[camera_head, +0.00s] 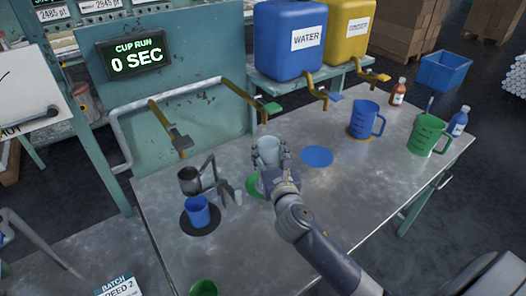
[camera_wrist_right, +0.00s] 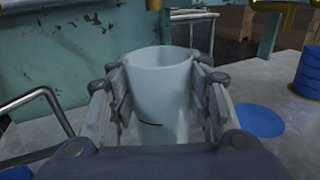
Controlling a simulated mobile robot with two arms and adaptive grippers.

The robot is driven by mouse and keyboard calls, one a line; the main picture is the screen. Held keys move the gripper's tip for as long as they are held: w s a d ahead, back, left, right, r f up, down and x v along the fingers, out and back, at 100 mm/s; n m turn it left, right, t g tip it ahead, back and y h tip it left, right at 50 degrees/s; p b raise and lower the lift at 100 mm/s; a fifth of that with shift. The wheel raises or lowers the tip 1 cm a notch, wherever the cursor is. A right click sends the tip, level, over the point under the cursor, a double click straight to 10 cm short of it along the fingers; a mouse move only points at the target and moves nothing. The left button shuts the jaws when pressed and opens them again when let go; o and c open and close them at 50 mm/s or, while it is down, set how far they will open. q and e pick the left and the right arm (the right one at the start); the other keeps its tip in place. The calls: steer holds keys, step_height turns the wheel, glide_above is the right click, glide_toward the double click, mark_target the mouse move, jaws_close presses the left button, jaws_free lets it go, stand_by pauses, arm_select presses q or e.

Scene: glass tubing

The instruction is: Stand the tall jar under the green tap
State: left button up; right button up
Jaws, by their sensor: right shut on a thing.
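The tall jar is a pale, translucent cylinder (camera_head: 268,149), upright between the fingers of my right gripper (camera_head: 271,160). In the right wrist view the jar (camera_wrist_right: 160,85) fills the space between both fingers (camera_wrist_right: 160,105), which are shut on it. The green tap (camera_head: 268,106) juts out from the teal wall on a brass pipe, just above and behind the jar. A green disc (camera_head: 255,185) lies on the table, partly hidden by my right gripper. Whether the jar's base touches the table or disc is hidden. My left gripper is not in view.
A blue disc (camera_head: 316,156) lies to the right of the jar. A blue cup (camera_head: 198,211) stands on a dark disc at left, near a metal pot (camera_head: 190,180). A blue jug (camera_head: 364,119) and green jug (camera_head: 427,134) stand at right. The front right table is clear.

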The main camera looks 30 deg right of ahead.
mark_target(265, 147)
steer(key=x, duration=0.4)
steer(key=shift+f, duration=0.15)
steer(key=shift+w+f, duration=0.15)
steer(key=shift+f, duration=0.15)
step_height(265, 147, down, 3)
steer(key=shift+f+b, duration=0.1)
steer(key=shift+b, duration=0.4)
steer(key=o, duration=1.4)
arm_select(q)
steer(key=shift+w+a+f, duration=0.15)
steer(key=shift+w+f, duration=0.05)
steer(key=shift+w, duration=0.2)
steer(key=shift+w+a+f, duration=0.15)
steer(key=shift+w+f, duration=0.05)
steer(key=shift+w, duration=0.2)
